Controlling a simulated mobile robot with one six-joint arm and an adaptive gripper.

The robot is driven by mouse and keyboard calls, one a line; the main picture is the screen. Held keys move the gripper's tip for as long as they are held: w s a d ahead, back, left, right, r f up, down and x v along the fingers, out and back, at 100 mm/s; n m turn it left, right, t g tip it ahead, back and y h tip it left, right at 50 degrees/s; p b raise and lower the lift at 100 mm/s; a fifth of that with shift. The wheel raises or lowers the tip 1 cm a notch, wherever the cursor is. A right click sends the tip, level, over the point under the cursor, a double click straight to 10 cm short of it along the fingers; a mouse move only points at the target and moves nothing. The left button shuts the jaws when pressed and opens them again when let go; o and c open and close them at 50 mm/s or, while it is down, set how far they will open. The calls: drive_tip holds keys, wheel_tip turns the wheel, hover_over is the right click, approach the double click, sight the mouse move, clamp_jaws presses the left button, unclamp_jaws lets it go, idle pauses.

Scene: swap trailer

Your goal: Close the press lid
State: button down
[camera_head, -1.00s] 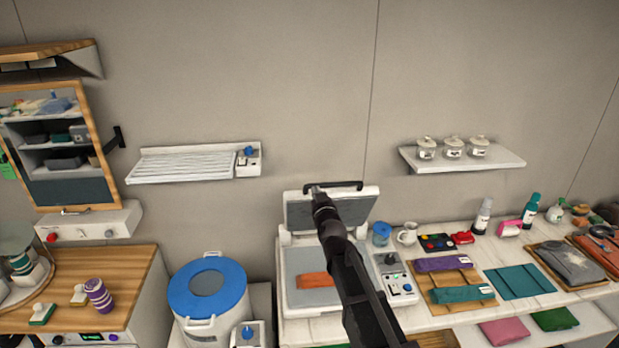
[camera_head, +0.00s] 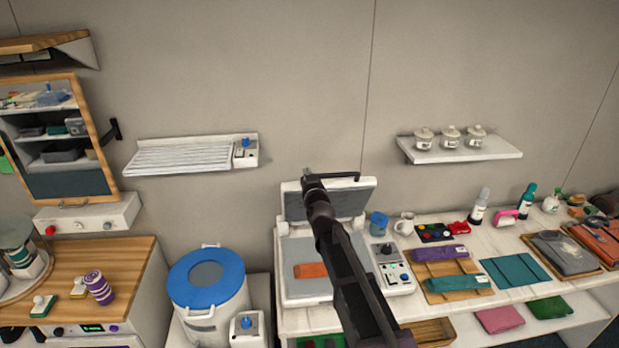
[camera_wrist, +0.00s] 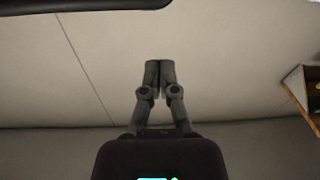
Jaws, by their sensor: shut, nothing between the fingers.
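The press (camera_head: 302,287) stands on the white counter with its lid (camera_head: 296,207) raised and tilted back. A dark bar handle (camera_head: 345,177) runs along the lid's top edge. An orange folded cloth (camera_head: 310,270) lies on the press's lower plate. My gripper (camera_head: 308,173) is at the lid's top edge, by the left part of the handle, and my arm hides part of the lid and plate. In the wrist view my gripper (camera_wrist: 159,64) is shut and empty, with a dark bar, likely the handle, at the top left. I cannot tell whether the gripper touches the lid.
A control box (camera_head: 391,268) sits right of the press, with a blue cup (camera_head: 378,223) and a white mug (camera_head: 404,224) behind it. A blue-lidded drum (camera_head: 207,283) stands to the left. A wall rack (camera_head: 190,156) and a jar shelf (camera_head: 460,150) hang above.

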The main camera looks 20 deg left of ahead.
drive_tip(key=x, duration=0.7)
drive_tip(key=shift+s+d+f+b, duration=0.1)
drive_tip(key=shift+f+b, duration=0.15)
drive_tip(key=shift+f, duration=0.15)
drive_tip(key=shift+s+d+f+b, duration=0.15)
drive_tip(key=shift+f+b, duration=0.1)
drive_tip(key=shift+f, duration=0.15)
drive_tip(key=shift+s+d+f+b, duration=0.25)
drive_tip(key=shift+f+b, duration=0.15)
drive_tip(key=shift+b, duration=0.05)
drive_tip(key=shift+s+d+f+b, duration=0.25)
drive_tip(key=shift+s+f+b, duration=0.05)
drive_tip(key=shift+f+b, duration=0.15)
drive_tip(key=shift+s, duration=0.1)
